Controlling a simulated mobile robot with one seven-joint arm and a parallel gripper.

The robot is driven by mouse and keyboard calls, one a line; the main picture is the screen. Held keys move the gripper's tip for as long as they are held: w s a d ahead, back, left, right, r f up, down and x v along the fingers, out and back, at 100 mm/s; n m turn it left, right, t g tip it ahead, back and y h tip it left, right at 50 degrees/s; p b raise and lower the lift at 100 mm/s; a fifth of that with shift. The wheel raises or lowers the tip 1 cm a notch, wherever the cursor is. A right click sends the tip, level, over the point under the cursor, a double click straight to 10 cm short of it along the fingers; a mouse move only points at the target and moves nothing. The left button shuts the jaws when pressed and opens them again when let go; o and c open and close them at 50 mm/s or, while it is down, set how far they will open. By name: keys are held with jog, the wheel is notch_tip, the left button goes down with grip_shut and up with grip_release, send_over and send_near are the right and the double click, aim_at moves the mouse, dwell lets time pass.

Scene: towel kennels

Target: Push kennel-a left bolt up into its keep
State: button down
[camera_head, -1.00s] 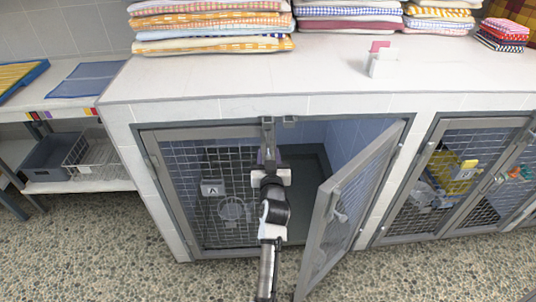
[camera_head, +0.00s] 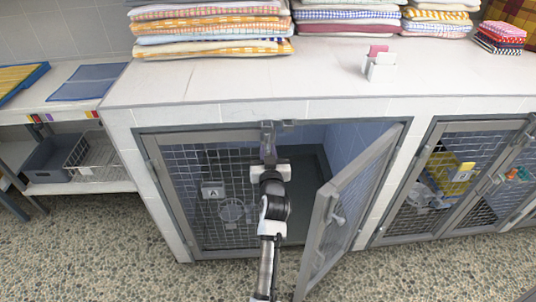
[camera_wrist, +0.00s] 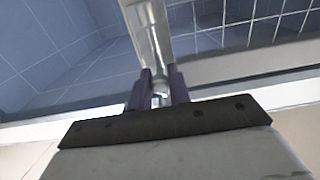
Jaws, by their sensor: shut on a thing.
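My gripper (camera_head: 268,150) is at the top of the left door's inner edge, just under the cabinet's top rail. In the wrist view my gripper (camera_wrist: 158,88) has its two dark purple fingers shut on the small metal bolt (camera_wrist: 158,97). A pale metal upright (camera_wrist: 148,30) runs just beyond the fingers. My gripper covers much of the bolt, and I cannot tell whether its tip is in the keep.
The open right door and its lower corner stand close to the right of my arm. Kennel B-side mesh doors (camera_head: 455,180) are farther right. Folded towels (camera_head: 210,28) and a card holder (camera_head: 380,68) sit on the countertop. A shelf with baskets (camera_head: 90,158) stands left.

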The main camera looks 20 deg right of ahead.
jog(key=c, duration=1.7)
grip_release()
jog(key=shift+r, duration=0.4)
jog(key=o, duration=0.3)
jog(key=shift+f, duration=0.15)
jog(key=shift+o, duration=0.2)
jog(key=b+v, duration=0.3)
jog(key=v, duration=1)
jog(key=shift+s, duration=0.35)
jog(key=shift+a, duration=0.1)
